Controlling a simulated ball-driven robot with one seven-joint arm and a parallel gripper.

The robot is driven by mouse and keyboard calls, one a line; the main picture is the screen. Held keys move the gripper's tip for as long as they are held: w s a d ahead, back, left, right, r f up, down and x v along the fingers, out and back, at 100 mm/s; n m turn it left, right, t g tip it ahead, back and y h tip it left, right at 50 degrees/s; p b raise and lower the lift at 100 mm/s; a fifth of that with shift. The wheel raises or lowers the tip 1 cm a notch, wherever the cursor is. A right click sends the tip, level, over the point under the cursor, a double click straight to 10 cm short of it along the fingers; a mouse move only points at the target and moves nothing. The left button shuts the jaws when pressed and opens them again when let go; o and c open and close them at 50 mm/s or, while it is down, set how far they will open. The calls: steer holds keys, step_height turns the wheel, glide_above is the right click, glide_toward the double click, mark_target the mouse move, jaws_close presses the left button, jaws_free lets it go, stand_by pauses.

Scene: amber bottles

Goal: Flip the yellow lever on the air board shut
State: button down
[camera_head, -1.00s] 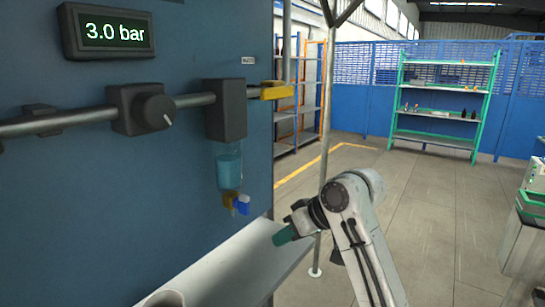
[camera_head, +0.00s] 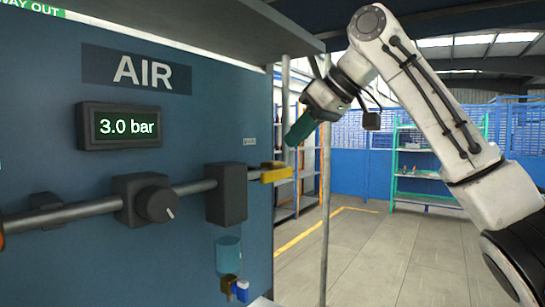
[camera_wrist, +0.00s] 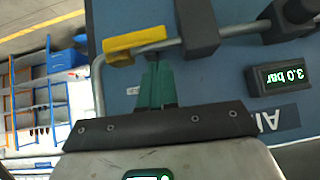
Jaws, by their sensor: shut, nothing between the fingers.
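The yellow lever (camera_head: 277,173) is at the right end of the grey pipe on the blue air board (camera_head: 205,135). It lies roughly along the line of the pipe. In the wrist view the lever (camera_wrist: 134,41) lies just beyond my fingertips. My gripper (camera_head: 291,143), with green fingers, points down and left and looks to be a little above the lever. The fingers are shut and empty in the wrist view (camera_wrist: 156,66). I cannot tell whether they touch the lever, but a small gap shows in the head view.
The board carries a display (camera_head: 118,126) reading 3.0 bar, a dark regulator knob (camera_head: 157,205) and a dark block (camera_head: 227,193) with a blue bowl (camera_head: 229,254) below it. A grey canopy (camera_head: 215,25) overhangs the board. A thin post (camera_head: 325,200) stands to the right. Open floor lies beyond.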

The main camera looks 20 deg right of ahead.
step_height(320, 180, up, 6)
steer(key=s, duration=0.2)
steer(key=p, duration=0.2)
glide_above(275, 174)
steer(key=s+a, duration=0.1)
steer(key=s, duration=0.2)
step_height(275, 174, down, 9)
steer(key=shift+a+f, duration=0.25)
steer(key=shift+f, duration=0.8)
steer(key=shift+f, duration=0.1)
